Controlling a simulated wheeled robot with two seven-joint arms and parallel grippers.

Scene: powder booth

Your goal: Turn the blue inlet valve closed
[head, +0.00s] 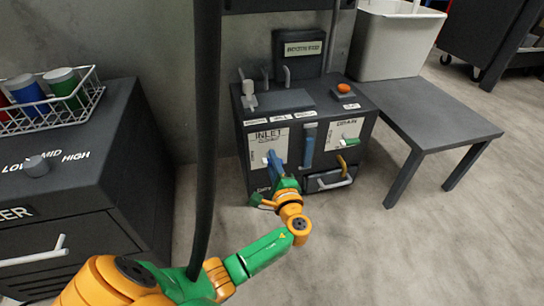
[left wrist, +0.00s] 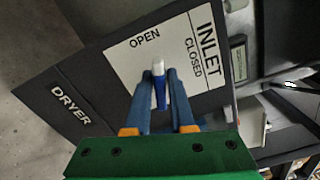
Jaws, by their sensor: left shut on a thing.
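The inlet valve is on the front of the dark cabinet, on a white plate marked INLET (head: 269,139). In the left wrist view the plate (left wrist: 205,50) reads OPEN at its left and CLOSED at its right. The valve handle (left wrist: 158,68) has a white tip and a blue part between my fingers. My left gripper (left wrist: 159,78) is shut on this handle, one blue finger on each side. In the head view my left gripper (head: 272,160) reaches the plate's lower part and hides most of the handle. The handle's exact angle is hard to tell. My right gripper is not in view.
To the right are a DRAIN plate with a green handle (head: 350,141), and a drawer with a pale handle (head: 335,183). An orange button (head: 343,88) sits on top. A low table (head: 430,105) stands right; a dark cabinet (head: 75,180) stands left. Floor between is clear.

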